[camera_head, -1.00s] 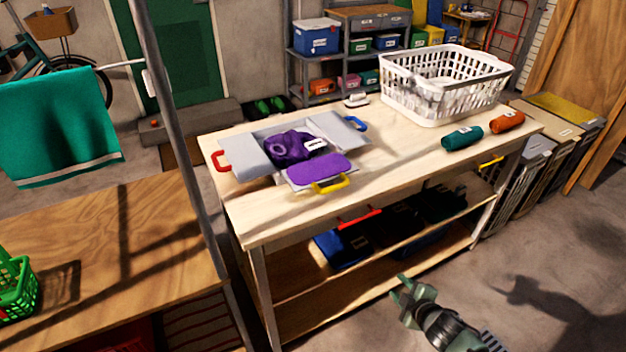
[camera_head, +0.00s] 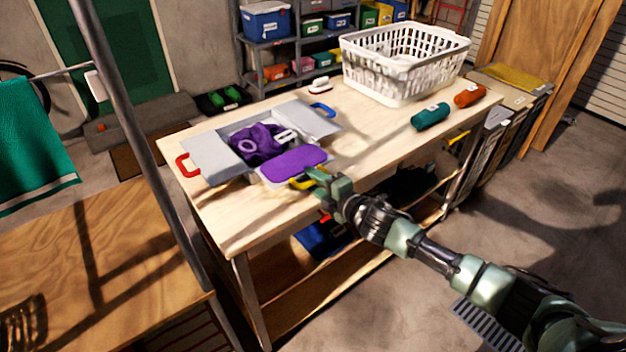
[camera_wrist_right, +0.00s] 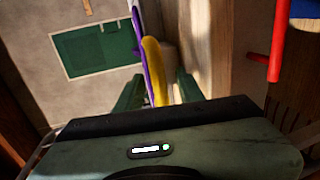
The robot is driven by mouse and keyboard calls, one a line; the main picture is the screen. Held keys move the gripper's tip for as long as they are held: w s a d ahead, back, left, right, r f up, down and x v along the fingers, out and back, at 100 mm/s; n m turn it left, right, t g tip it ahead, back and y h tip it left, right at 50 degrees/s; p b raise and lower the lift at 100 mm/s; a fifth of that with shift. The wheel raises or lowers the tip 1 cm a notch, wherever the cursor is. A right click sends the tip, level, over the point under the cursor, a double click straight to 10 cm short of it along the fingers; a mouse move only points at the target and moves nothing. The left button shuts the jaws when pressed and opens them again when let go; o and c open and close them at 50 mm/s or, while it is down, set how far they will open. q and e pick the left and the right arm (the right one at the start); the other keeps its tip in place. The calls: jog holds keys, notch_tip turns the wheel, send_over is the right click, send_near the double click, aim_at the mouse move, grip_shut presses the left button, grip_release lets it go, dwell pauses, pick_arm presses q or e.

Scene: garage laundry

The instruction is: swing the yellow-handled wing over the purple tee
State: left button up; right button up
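The grey folding board (camera_head: 212,157) lies open on the pale workbench. The purple tee (camera_head: 257,142) is bunched in its middle. The yellow-handled wing, with a purple pad (camera_head: 298,160), lies flat at the board's front right. Its yellow handle (camera_head: 302,184) faces the bench's front edge. My right gripper (camera_head: 322,182) is at this handle, partly covering it. In the right wrist view, the yellow handle (camera_wrist_right: 156,70) shows between the two spread fingers (camera_wrist_right: 158,88), beside the wing's purple edge (camera_wrist_right: 138,42). Contact cannot be told. My left gripper is out of view.
The board also has a red handle (camera_head: 187,165) at left and a blue handle (camera_head: 322,110) at back right. A white laundry basket (camera_head: 400,72), a teal roll (camera_head: 430,117) and an orange roll (camera_head: 470,95) stand farther right. A red handle (camera_wrist_right: 277,40) shows beside the gripper.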

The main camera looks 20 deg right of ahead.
jog(key=shift+w, duration=0.25)
grip_shut()
dwell(1.4)
